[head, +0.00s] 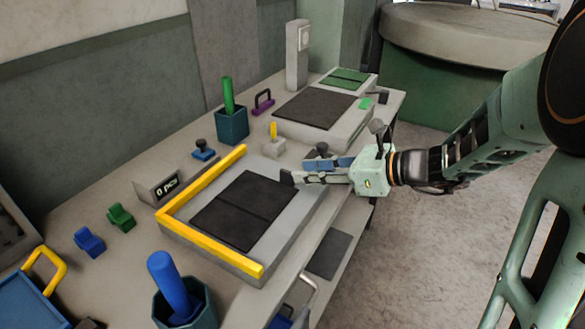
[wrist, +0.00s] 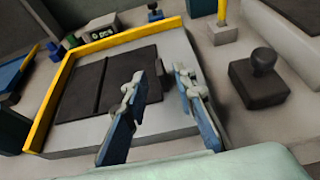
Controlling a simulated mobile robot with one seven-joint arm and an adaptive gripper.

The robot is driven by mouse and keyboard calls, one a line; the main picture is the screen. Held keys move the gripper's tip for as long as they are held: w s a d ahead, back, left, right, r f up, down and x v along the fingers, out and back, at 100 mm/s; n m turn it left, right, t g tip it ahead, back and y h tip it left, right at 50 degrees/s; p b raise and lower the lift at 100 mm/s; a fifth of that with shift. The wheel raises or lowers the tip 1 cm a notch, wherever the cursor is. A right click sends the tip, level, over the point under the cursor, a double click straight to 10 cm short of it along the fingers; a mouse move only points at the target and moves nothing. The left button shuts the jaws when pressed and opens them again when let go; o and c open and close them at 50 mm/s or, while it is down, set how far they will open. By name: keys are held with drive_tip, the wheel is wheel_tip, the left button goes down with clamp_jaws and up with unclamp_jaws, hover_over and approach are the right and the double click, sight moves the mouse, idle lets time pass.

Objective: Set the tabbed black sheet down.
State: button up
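The tabbed black sheet (head: 240,212) lies flat on a grey block with a yellow L-shaped fence (head: 205,185). A line crosses its middle. It also shows in the wrist view (wrist: 78,92), apart from the yellow rails. Its small dark tab (head: 287,177) is at the edge nearest my gripper. My gripper (head: 294,179) is low at the block's right side. In the wrist view its fingers (wrist: 156,82) stand apart, with the tab (wrist: 155,87) between or just beyond their tips. I cannot tell whether a finger touches it.
A second grey block (head: 350,130) with a dark sheet and a green sheet is behind. A black knobbed stamp (wrist: 258,80) stands right of my fingers. A teal holder with a green rod (head: 231,122), a blue-handled holder (head: 178,290) and a counter display (head: 160,187) surround the fenced block.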

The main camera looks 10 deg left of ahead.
drive_tip(key=v, duration=0.6)
drive_tip(key=shift+p, duration=0.3)
